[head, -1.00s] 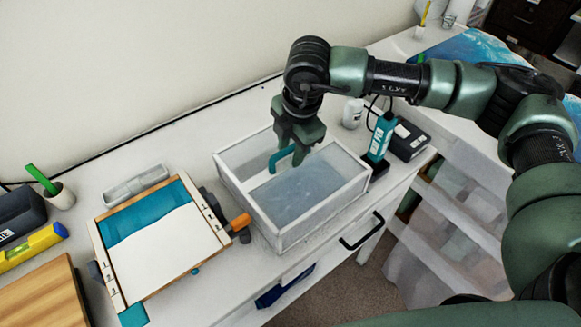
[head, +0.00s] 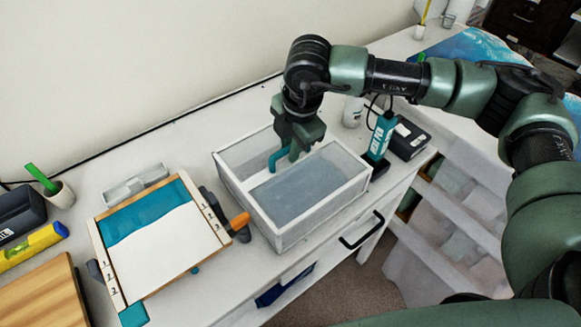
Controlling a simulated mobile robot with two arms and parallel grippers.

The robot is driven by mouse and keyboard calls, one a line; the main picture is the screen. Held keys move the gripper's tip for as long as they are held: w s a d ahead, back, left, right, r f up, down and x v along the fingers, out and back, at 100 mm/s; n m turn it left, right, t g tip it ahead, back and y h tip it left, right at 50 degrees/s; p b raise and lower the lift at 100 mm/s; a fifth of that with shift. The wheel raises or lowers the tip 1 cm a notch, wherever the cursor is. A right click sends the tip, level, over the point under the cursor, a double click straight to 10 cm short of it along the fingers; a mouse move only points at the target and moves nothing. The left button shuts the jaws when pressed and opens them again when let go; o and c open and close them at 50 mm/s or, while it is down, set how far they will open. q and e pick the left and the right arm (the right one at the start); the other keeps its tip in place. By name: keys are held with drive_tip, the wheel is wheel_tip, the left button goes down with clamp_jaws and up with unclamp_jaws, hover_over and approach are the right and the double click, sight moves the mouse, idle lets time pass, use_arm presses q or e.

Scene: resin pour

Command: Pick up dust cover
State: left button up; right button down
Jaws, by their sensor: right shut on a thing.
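The dust cover (head: 327,206) is a clear box with a white frame and a teal handle (head: 278,161) on top. It stands on the white worktop, right of the wooden board. My right gripper (head: 291,149) reaches down over the cover and is shut on its handle. The fingers hide part of the handle. The cover looks level, and I see no clear gap beneath it. My left gripper is out of view.
The board (head: 165,240) with a teal-and-white surface lies close to the cover's left, with an orange-handled clamp (head: 240,221) between them. A teal device (head: 381,138) and black box (head: 408,140) stand close on the right. The wall rises behind.

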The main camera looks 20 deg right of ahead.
drive_tip(key=shift+r, duration=0.1)
idle(0.7)
drive_tip(key=shift+w+r, duration=0.1)
drive_tip(key=shift+r, duration=0.45)
wheel_tip(320, 180, up, 19)
drive_tip(key=b, duration=0.4)
drive_tip(key=shift+f, duration=0.1)
